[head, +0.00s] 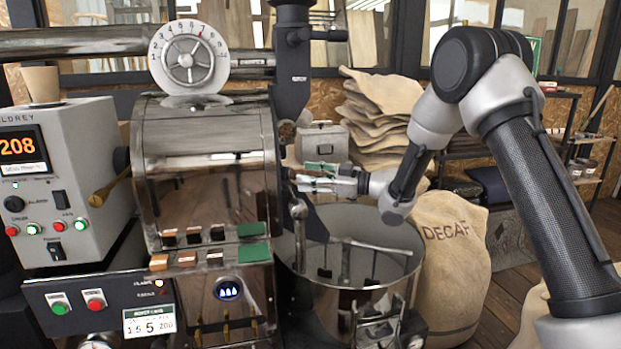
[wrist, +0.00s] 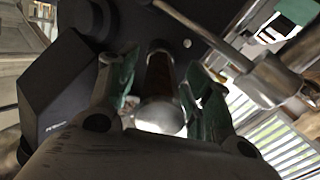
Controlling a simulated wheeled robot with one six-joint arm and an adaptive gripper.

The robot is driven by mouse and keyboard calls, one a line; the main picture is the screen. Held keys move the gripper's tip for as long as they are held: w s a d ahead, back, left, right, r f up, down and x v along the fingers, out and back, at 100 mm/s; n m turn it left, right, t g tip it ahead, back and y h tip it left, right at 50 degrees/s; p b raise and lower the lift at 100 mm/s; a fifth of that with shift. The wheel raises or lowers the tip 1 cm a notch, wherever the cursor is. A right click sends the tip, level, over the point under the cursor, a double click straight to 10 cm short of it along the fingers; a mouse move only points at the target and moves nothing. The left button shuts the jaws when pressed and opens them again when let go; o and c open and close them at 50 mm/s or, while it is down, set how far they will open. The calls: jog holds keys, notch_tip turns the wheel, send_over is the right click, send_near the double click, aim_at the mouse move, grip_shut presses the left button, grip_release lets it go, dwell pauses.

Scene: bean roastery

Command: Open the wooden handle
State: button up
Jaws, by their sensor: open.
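My gripper (head: 312,180) reaches leftward to the right side of the steel roaster (head: 200,190), above the cooling bin. In the wrist view, its two green-padded fingers (wrist: 161,90) are apart. A dark brown cylindrical handle (wrist: 160,75) with a shiny rounded end lies between them; I cannot tell whether either finger touches it. A tan, wood-coloured tapered handle (head: 108,188) sticks out at the roaster's left side, far from my gripper.
The round cooling bin (head: 350,285) with stirring arms is below my gripper. A DECAF sack (head: 450,265) stands right of the bin. A grey control box (head: 62,165) is at left. In the wrist view, a metal rod (wrist: 205,35) crosses close by.

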jog(key=shift+c, duration=0.4)
grip_shut()
jog(key=v, duration=1)
jog(key=shift+d, duration=0.2)
jog(key=shift+s, duration=0.1)
jog(key=shift+o, duration=0.4)
grip_release()
jog(key=shift+d, duration=0.1)
